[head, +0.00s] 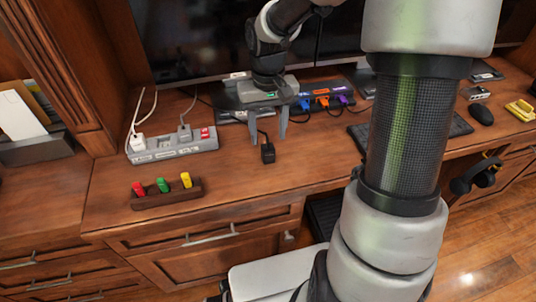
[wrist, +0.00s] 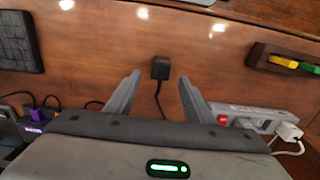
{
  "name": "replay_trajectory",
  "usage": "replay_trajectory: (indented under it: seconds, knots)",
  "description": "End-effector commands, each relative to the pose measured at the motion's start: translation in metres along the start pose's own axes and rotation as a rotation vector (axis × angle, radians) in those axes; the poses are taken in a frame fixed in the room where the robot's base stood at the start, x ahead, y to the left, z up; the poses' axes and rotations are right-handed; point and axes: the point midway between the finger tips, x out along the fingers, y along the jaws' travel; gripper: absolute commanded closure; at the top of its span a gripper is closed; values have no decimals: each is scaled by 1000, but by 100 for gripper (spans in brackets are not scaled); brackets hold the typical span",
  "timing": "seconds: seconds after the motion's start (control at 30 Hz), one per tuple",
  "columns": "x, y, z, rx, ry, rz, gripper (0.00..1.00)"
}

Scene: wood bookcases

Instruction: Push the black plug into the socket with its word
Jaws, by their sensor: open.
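The black plug (head: 267,153) lies on the desk with its cable trailing back. It also shows in the wrist view (wrist: 160,68), just beyond and between the fingertips. My gripper (head: 268,140) is open around the cable end, with a finger on either side and nothing held; its fingers also show in the wrist view (wrist: 159,86). A grey power strip (head: 172,146) with a red switch and white and grey plugs lies to the left; it also shows in the wrist view (wrist: 250,118). A black box (head: 345,88) with blue, orange and purple plugs is behind my gripper. Socket words are too small to read.
A wooden block (head: 168,195) with red, green and yellow pieces stands at the front left. A keyboard (head: 455,127), mouse (head: 480,114) and yellow item (head: 520,109) lie to the right. A monitor (head: 200,38) stands behind. The desk in front of the plug is clear.

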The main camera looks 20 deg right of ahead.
Motion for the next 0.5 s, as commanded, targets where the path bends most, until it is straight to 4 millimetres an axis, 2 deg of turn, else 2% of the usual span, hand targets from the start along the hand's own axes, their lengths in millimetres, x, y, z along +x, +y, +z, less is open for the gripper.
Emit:
replay_trajectory:
  seconds: [0.03, 0.2, 0.3, 0.5]
  knots:
    - [11, 0, 1, 0, -2, -1, 52]
    - [37, -1, 3, -1, -2, -1, 52]
    - [43, -1, 2, 1, 0, -1, 52]
    - [42, -1, 2, 0, 1, -1, 53]
